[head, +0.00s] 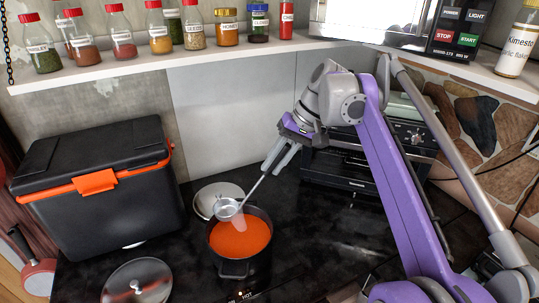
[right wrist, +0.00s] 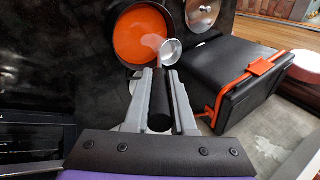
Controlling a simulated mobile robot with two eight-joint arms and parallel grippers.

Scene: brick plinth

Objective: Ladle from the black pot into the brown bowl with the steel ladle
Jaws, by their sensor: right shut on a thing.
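The black pot (head: 240,268) stands on the dark counter, holding orange soup (head: 240,238); it also shows in the right wrist view (right wrist: 174,17). My right gripper (head: 273,160) is shut on the steel ladle (head: 226,209), whose black handle (right wrist: 160,104) lies between the fingers. The ladle's bowl end is at the pot's back rim, with a pale streak beside it over the soup; I cannot tell its contents. A pale round dish (head: 207,196) sits behind the pot, partly hidden by the ladle. No clearly brown bowl shows. My left gripper is out of view.
A black cooler with orange latch (head: 97,187) stands left of the pot. A steel lid (head: 137,283) lies front left. A toaster oven (head: 345,170) is behind my right arm. A shelf of spice jars (head: 160,68) runs above.

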